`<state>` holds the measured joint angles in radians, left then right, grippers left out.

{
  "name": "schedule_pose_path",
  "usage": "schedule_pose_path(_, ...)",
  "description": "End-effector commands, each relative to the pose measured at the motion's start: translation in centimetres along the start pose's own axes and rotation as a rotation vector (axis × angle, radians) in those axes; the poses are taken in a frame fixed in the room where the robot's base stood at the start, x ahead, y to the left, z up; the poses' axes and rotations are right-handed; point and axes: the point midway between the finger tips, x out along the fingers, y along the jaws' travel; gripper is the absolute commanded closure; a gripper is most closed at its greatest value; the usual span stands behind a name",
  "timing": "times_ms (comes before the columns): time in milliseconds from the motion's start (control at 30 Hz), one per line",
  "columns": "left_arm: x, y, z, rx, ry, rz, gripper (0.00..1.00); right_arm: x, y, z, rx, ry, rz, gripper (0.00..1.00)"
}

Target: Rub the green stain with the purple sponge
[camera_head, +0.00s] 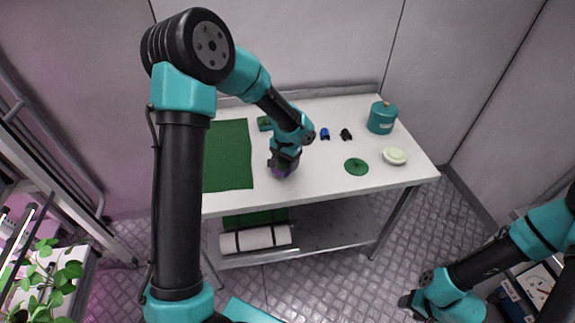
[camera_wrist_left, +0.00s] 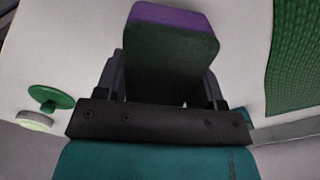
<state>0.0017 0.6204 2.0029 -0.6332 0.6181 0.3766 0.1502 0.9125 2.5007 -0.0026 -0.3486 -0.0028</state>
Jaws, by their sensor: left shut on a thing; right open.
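The purple sponge (camera_wrist_left: 170,14) has a dark green layer on one face. My left gripper (camera_head: 283,162) is shut on it, and the sponge (camera_head: 281,173) shows below the fingers over the middle of the white table. I cannot tell whether it touches the tabletop. A round green disc (camera_head: 356,167) lies on the table right of the sponge. In the left wrist view the disc (camera_wrist_left: 52,97) seems to have a knob, like a lid. I cannot make out a flat green stain for certain. My right gripper (camera_head: 408,302) is open and empty, low in front of the table.
A dark green mat (camera_head: 228,155) lies on the table's left part. A teal canister (camera_head: 382,118), a pale round dish (camera_head: 395,156), a blue item (camera_head: 325,133) and a black item (camera_head: 346,134) stand on the right part. A white roll (camera_head: 255,239) lies on the lower shelf.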

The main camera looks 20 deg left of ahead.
Motion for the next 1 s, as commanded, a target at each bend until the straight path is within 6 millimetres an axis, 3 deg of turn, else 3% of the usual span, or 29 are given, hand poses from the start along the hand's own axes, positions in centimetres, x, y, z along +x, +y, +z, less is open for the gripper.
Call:
schedule_pose_path(500,-4.6,-0.4,0.2,-0.008,0.004,-0.001,0.60,0.0,0.0,0.0,0.000,0.000,0.000,0.49)
schedule_pose_path(1000,-4.9,-0.4,0.3,-0.008,0.002,0.000,0.60,0.0,0.0,0.0,0.000,0.000,0.000,0.49)
